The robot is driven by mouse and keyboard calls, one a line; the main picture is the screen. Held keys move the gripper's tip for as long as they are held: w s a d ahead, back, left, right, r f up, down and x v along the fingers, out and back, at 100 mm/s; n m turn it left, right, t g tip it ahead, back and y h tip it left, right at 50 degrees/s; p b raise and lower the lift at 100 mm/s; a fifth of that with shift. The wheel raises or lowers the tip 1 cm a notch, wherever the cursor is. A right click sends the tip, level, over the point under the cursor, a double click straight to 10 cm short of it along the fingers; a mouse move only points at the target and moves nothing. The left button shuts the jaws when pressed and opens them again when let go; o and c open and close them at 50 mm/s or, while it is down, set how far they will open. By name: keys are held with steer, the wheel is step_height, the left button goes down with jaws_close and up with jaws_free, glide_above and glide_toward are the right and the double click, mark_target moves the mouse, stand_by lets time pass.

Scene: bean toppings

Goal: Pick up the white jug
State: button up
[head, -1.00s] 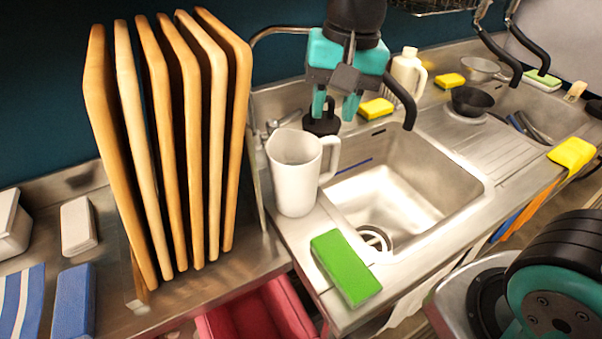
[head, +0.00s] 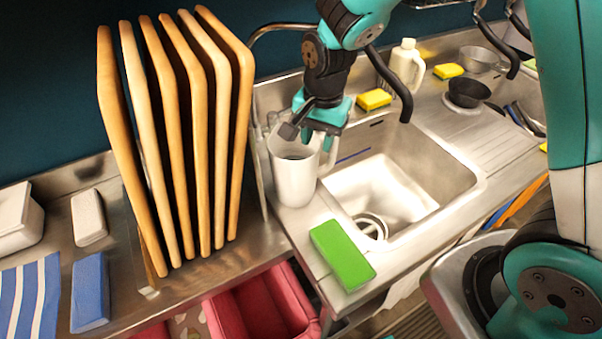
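The white jug (head: 293,182) stands upright on the steel counter, left of the sink basin, with its handle on the right side. My gripper (head: 317,138) points down at the jug's rim and upper handle, overlapping them in the picture.
Wooden boards (head: 185,150) stand in a row left of the jug. A green sponge (head: 342,254) lies in front of it. The sink basin (head: 390,190) is to the right. A white bottle with a handle (head: 406,66) and yellow sponges (head: 374,99) are behind.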

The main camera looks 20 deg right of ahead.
mark_target(315, 158)
steer(key=f, duration=0.1)
steer(key=f+p, duration=0.1)
steer(key=f, duration=0.1)
steer(key=s+f+p, duration=0.1)
steer(key=shift+a+f, duration=0.15)
steer(key=shift+a, duration=0.1)
steer(key=shift+w+f, duration=0.15)
steer(key=shift+f, duration=0.35)
jaws_close()
stand_by(0.8)
